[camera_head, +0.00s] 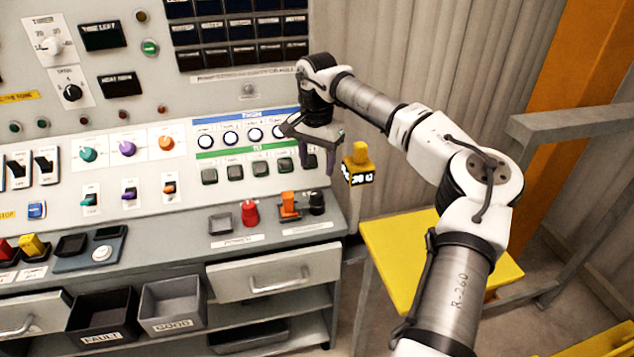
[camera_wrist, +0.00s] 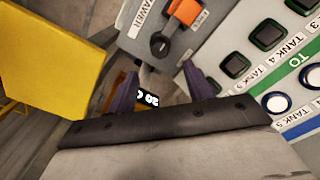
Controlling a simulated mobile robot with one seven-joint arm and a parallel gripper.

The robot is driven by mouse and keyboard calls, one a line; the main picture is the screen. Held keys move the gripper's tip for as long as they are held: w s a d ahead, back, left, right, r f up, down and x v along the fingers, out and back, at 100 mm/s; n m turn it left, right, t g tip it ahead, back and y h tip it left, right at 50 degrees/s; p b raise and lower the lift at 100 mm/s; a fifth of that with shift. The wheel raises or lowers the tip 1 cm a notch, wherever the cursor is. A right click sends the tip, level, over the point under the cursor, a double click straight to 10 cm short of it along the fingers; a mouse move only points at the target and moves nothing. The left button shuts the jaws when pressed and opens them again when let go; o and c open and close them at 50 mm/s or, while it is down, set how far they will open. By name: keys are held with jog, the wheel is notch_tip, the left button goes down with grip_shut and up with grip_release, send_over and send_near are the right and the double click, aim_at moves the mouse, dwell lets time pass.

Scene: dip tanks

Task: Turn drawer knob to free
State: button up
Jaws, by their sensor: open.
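The drawer knob appears to be the small black knob (camera_head: 317,204) at the right end of the console's lower ledge, beside an orange-topped switch (camera_head: 289,203). In the wrist view the black knob (camera_wrist: 160,45) sits near the top, beside a partly cut-off label ending in "AWER", with the orange part (camera_wrist: 187,12) next to it. My gripper (camera_head: 317,160) is open and empty above the ledge, apart from the knob. In the wrist view both fingers of my gripper (camera_wrist: 162,88) are spread, with the knob beyond their tips. The knob's pointer direction is too small to read.
A red knob (camera_head: 249,213) stands left on the ledge. The closed drawer (camera_head: 275,272) is below. A yellow-topped post with a small display (camera_head: 361,179) stands just right of my gripper. Tank buttons (camera_head: 235,172) line the panel behind. A yellow platform (camera_head: 400,240) lies right.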

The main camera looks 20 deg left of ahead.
jog(key=shift+r, duration=2.65)
